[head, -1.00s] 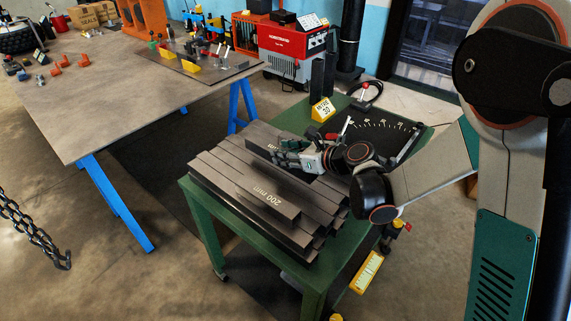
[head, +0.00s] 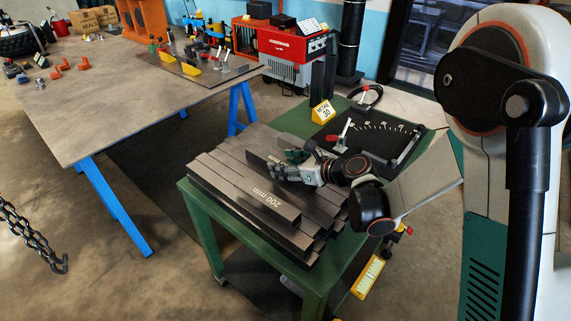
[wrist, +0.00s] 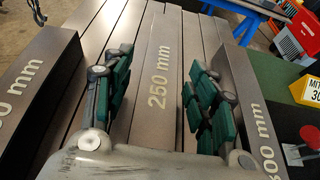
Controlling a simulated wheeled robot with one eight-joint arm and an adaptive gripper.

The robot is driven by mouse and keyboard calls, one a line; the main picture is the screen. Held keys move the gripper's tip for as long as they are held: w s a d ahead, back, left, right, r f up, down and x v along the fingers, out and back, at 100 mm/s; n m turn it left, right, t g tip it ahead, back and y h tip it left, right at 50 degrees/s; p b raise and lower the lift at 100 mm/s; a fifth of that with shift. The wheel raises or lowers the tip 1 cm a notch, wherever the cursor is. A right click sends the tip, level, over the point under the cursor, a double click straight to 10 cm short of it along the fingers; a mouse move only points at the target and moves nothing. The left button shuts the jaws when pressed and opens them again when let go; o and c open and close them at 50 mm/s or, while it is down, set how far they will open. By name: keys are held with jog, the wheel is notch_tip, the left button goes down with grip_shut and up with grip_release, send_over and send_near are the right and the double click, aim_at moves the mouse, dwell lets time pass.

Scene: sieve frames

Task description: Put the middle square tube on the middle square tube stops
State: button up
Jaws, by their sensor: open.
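The middle square tube, marked 250 mm (wrist: 160,85), is a long brown-grey bar between a 200 mm tube (wrist: 35,85) on the left and a 300 mm tube (wrist: 250,85) on the right in the wrist view. My gripper (wrist: 160,65) is open, with its green-padded fingers on either side of the 250 mm tube and a gap to each. In the head view my gripper (head: 290,163) is low over the tube stack and hides much of this tube. I cannot make out the middle tube stops for certain.
The tubes lie on a green cart (head: 208,225). A mitre gauge plate (head: 375,128) and a yellow MITRE 30 sign (head: 322,111) are behind. A blue-legged table (head: 110,100) at left carries a plate with yellow blocks (head: 186,66) and orange pieces (head: 60,70); its near part is clear.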

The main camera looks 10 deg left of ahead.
jog(key=shift+r, duration=0.2)
jog(key=p+v, duration=0.3)
jog(key=v, duration=0.9)
